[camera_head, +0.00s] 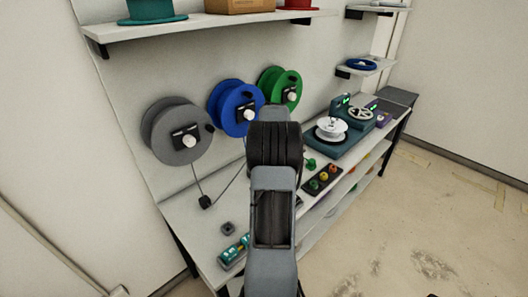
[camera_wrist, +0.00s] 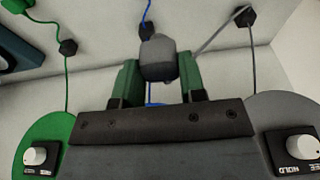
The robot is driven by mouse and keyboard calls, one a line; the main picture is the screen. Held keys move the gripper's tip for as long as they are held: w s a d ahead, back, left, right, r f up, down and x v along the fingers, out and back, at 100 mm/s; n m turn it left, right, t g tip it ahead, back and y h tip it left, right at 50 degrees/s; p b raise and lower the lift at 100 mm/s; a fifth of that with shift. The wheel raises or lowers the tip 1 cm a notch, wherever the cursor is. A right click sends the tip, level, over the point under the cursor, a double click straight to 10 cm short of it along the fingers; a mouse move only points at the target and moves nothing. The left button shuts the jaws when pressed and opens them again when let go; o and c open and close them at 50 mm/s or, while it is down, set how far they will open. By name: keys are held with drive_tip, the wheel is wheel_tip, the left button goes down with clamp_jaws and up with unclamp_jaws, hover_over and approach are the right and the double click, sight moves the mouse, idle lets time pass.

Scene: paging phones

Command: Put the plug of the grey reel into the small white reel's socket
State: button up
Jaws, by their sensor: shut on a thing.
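My gripper (camera_wrist: 159,72) shows in the wrist view with its two green fingers shut on a grey, rounded plug (camera_wrist: 158,50). A grey cable runs from the plug to a black cable guide and on to the grey reel (camera_wrist: 260,110) at right. In the head view the grey reel (camera_head: 168,132) hangs at left on the back wall. My arm hides my gripper and the plug there. The small white reel (camera_head: 331,127) sits on a teal device right of my arm. It is not in the wrist view, and its socket cannot be made out.
A blue reel (camera_head: 229,101) and a green reel (camera_head: 285,84) hang beside the grey one. A black cable guide (camera_head: 205,202) stands on the bench. A dark tray with coloured knobs (camera_head: 322,180) lies near the front edge. A shelf (camera_head: 210,25) overhangs the reels.

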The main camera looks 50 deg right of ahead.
drive_tip(key=shift+d+r+p, duration=0.15)
drive_tip(key=shift+d+p, duration=0.35)
drive_tip(key=shift+d, duration=0.15)
drive_tip(key=d+p, duration=0.3)
drive_tip(key=d, duration=0.3)
drive_tip(key=shift+s+d, duration=0.3)
drive_tip(key=shift+d, duration=0.05)
